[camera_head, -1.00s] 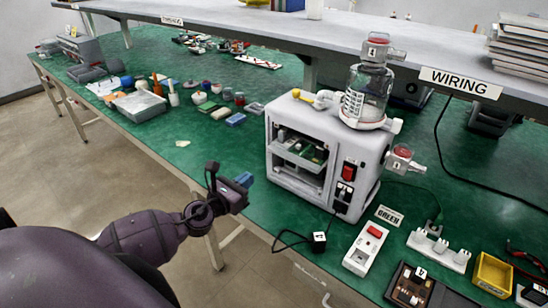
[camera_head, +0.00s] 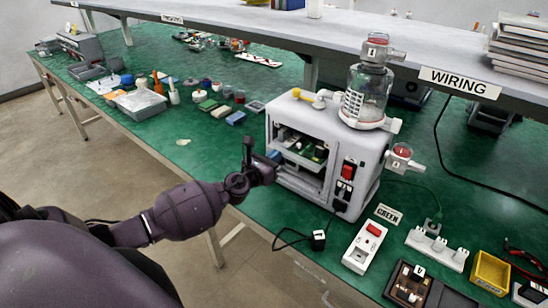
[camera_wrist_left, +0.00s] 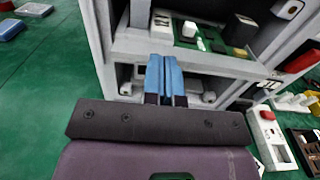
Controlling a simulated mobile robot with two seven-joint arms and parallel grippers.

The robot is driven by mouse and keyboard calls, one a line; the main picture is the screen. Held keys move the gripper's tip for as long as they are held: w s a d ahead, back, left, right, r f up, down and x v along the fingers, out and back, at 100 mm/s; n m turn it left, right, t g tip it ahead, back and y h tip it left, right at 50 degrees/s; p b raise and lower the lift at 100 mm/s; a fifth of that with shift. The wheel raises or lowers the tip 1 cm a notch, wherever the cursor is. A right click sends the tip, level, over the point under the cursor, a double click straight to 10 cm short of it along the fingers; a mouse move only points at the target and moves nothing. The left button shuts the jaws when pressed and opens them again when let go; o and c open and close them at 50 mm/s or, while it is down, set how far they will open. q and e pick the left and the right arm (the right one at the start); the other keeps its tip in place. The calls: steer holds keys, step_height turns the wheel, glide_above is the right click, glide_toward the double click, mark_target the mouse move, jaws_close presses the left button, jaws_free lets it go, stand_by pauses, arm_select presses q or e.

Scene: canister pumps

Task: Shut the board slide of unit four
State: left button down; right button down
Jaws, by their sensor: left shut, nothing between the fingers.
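The white canister pump unit (camera_head: 325,140) stands on the green bench with its front bay open. Its board slide (camera_head: 302,149) carries a green board with small parts and sits in the upper part of the bay. In the left wrist view the slide's pale front edge (camera_wrist_left: 215,62) runs across, with the green board (camera_wrist_left: 190,42) behind it. My left gripper (camera_head: 272,160) is at the unit's left front. Its blue fingertips (camera_wrist_left: 165,72) are together and empty, close in front of the slide's edge; contact cannot be told. My right gripper is not in view.
A glass canister (camera_head: 367,95) tops the unit. The shelf (camera_head: 300,33) overhangs behind.

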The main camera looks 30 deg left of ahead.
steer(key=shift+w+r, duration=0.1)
arm_select(q)
steer(key=shift+w+d+b, duration=0.1)
steer(key=shift+w+b, duration=0.2)
steer(key=shift+w, duration=1)
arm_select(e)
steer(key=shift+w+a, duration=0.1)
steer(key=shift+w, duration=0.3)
